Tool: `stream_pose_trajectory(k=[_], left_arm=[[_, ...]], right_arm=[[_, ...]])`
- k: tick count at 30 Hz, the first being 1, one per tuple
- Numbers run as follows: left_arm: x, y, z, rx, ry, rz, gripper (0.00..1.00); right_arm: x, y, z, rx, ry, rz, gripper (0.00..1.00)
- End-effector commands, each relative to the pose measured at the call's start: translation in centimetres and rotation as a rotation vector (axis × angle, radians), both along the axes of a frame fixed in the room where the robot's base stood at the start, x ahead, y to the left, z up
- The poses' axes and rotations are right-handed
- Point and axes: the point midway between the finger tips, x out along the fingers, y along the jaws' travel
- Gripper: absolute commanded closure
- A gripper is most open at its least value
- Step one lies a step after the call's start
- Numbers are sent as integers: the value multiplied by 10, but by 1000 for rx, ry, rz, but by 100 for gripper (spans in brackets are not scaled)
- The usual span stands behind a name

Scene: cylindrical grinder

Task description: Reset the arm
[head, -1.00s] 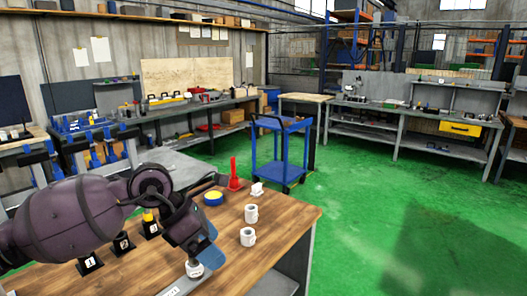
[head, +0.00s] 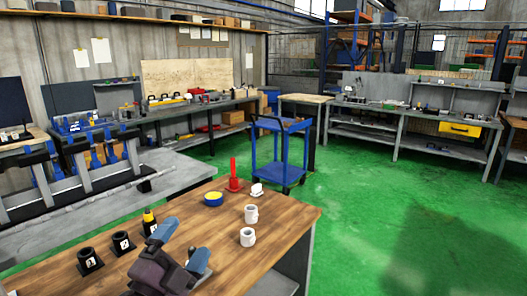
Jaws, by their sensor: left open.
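My left gripper (head: 186,238) is low over the front of the wooden table (head: 262,206). Its two blue fingers are spread apart with nothing visible between them. The rest of the left arm is mostly out of the picture at the bottom. A pale part close to the right finger is largely hidden by the gripper. My right gripper is not in view.
Black numbered holders (head: 88,260) stand left of the gripper, one with a yellow-topped piece (head: 149,218). A blue cart (head: 281,150) stands behind the table.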

Motion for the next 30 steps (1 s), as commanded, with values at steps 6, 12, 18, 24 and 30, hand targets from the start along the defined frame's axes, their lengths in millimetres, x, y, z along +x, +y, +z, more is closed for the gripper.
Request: stream_pose_trajectory(k=[6,12,18,24,30], left_arm=[[-22,68,-75,-292,416,281,14],[-77,113,-152,-514,817,520,14],[-142,131,-205,-660,1140,689,14],[-188,135,-230,-736,1338,782,14],[-225,135,-245,-788,1489,846,14]], right_arm=[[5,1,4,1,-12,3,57],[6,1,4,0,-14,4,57],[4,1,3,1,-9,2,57],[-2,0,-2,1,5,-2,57],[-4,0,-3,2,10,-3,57]])
